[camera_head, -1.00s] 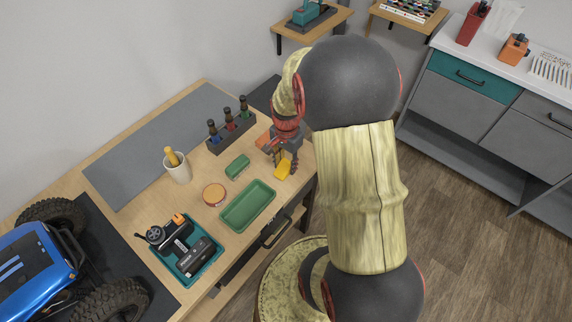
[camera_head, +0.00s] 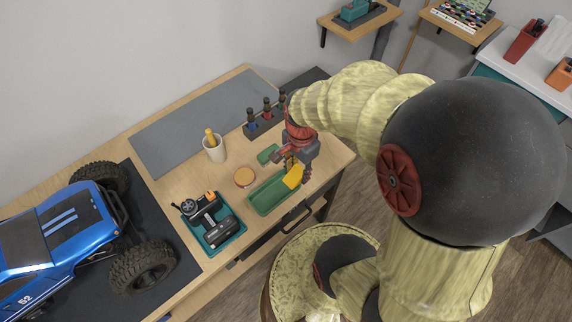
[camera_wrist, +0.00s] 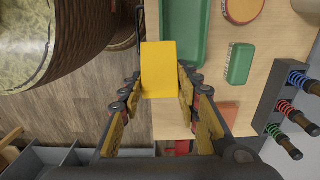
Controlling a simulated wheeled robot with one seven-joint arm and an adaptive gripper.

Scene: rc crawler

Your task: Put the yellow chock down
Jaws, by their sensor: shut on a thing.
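The yellow chock (camera_head: 293,177) is held between the fingers of my gripper (camera_head: 290,163), over the right end of the green tray (camera_head: 262,203) in the head view. In the wrist view the yellow chock (camera_wrist: 158,70) sits between the two fingertips of my gripper (camera_wrist: 158,84), and its far part covers part of the green tray (camera_wrist: 181,14). The wrist view also shows bare wood beside the chock. I cannot tell how high the chock is above the tray or table.
A green block (camera_head: 268,154) and a round orange-topped tin (camera_head: 244,177) lie near the tray. The blue crawler (camera_head: 62,232) is at the left.

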